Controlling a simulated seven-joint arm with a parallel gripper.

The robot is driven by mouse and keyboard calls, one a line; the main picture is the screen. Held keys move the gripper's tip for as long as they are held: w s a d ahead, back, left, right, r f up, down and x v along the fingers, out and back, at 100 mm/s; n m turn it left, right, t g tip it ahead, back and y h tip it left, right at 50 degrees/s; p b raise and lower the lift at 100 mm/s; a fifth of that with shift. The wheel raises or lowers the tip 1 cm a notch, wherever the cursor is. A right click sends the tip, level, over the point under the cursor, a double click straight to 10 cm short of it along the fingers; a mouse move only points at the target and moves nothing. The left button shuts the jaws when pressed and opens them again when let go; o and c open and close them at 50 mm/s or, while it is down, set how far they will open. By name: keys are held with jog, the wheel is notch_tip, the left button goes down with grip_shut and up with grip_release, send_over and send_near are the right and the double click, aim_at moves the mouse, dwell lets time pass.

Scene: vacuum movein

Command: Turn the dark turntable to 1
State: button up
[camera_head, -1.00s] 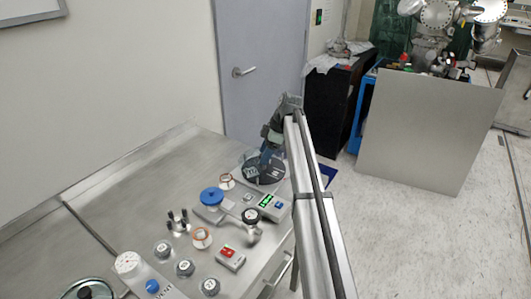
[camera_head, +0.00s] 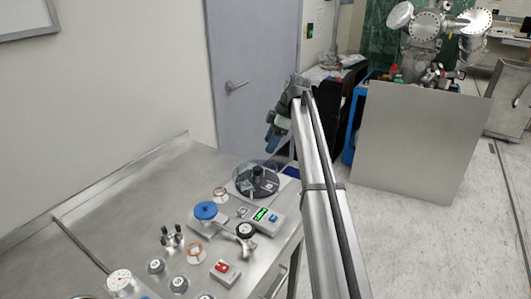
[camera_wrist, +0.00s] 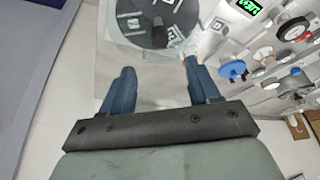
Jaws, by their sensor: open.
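The dark turntable (camera_head: 266,184) is a round dark disc with pale square markers and a dark central knob (camera_head: 257,172), at the far right of the steel bench. In the wrist view the turntable (camera_wrist: 140,35) shows at the top, with its knob (camera_wrist: 159,30) pointing up at the camera and part of the disc cut off. My gripper (camera_wrist: 155,68) is open and empty, its two blue fingers apart, short of the disc. In the head view my gripper (camera_head: 274,132) is above the bench, beyond the turntable and apart from it. Which number the turntable shows cannot be read.
A box with a green display (camera_head: 265,216), a blue handwheel (camera_head: 205,210), a red-button box (camera_head: 224,270) and several small round parts stand near the turntable. The steel bench (camera_head: 110,205) is clear at the left. A grey door (camera_head: 255,60) is behind.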

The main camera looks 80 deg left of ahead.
jog(key=shift+v, duration=1.45)
